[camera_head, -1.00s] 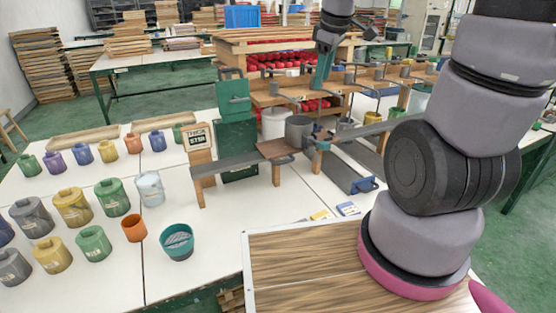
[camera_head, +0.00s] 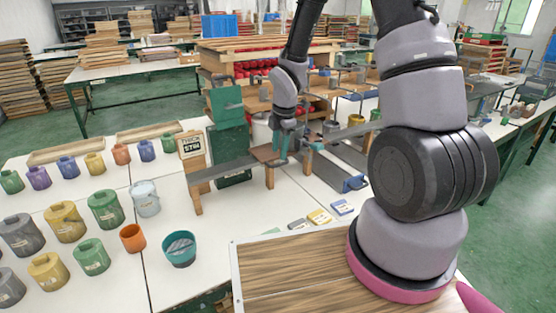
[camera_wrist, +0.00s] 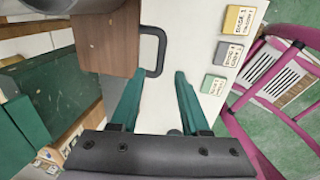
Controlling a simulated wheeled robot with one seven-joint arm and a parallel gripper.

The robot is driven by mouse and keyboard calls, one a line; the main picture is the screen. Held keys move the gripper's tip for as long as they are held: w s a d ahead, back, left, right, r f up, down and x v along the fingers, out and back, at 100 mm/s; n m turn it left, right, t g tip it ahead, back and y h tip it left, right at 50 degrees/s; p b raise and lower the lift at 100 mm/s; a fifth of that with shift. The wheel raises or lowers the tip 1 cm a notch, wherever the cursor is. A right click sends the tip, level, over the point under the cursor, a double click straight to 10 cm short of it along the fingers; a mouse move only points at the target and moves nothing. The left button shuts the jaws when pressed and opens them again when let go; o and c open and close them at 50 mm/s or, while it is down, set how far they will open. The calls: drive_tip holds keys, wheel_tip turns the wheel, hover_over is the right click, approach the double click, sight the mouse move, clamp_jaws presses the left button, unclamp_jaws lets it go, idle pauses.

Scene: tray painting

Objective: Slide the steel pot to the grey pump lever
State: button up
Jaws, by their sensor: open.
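The steel pot shows only in part in the wrist view, as a dark grey round side (camera_wrist: 70,6) at the upper left edge, over a brown wooden plate (camera_wrist: 105,45). In the head view my arm hides it. A dark bent handle (camera_wrist: 161,50) stands out from the plate's right side. My gripper (camera_wrist: 160,80) is open and empty, its two green fingers just below this handle and apart from the pot. In the head view my gripper (camera_head: 284,148) is over the wooden plate. I cannot make out which part is the grey pump lever.
A grey rail (camera_head: 222,170) runs left of the plate, by a green cabinet (camera_head: 226,105). Three small labelled blocks, one of them yellow (camera_head: 319,216), lie in front. Several coloured cans and a teal cup (camera_head: 179,249) stand at left. The white tabletop between is clear.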

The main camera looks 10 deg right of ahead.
sight(278, 165)
drive_tip(key=shift+w+a+f, duration=0.1)
drive_tip(key=shift+w+f, duration=0.1)
drive_tip(key=shift+f, duration=0.95)
drive_tip(key=shift+w+f, duration=0.2)
drive_tip(key=shift+f, duration=0.9)
drive_tip(key=shift+c, duration=0.3)
clamp_jaws()
